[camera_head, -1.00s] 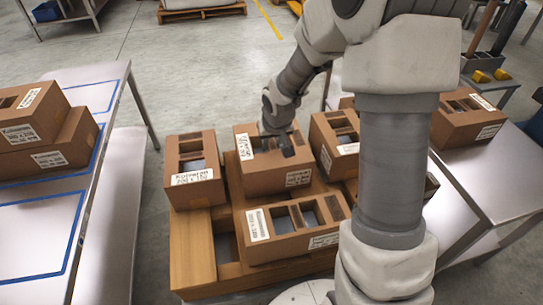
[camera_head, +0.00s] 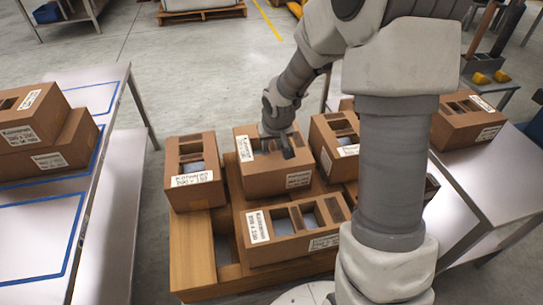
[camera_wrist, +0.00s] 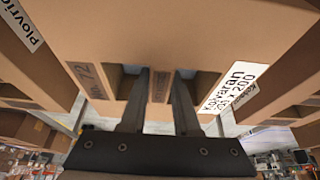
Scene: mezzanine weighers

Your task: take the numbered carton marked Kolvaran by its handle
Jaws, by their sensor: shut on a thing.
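The brown carton marked Kolvaran (camera_wrist: 200,35) fills the middle of the wrist view, with white labels at its right side and a printed number that seems to end in 72. Its handle (camera_wrist: 160,86) is a narrow strip between two dark openings. My gripper (camera_wrist: 159,88) has one finger in each opening and is shut on this strip. In the head view the carton (camera_head: 272,182) sits on the wooden stack, upright, among other cartons. My gripper (camera_head: 277,148) reaches into its top from above, and my arm hides part of it.
Cartons stand close by at left (camera_head: 194,194), in front (camera_head: 285,247) and at right (camera_head: 325,135). A wooden pallet (camera_head: 190,255) lies beneath. A metal table (camera_head: 45,225) with blue outlines and two stacked cartons is at left; another table (camera_head: 500,170) is at right.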

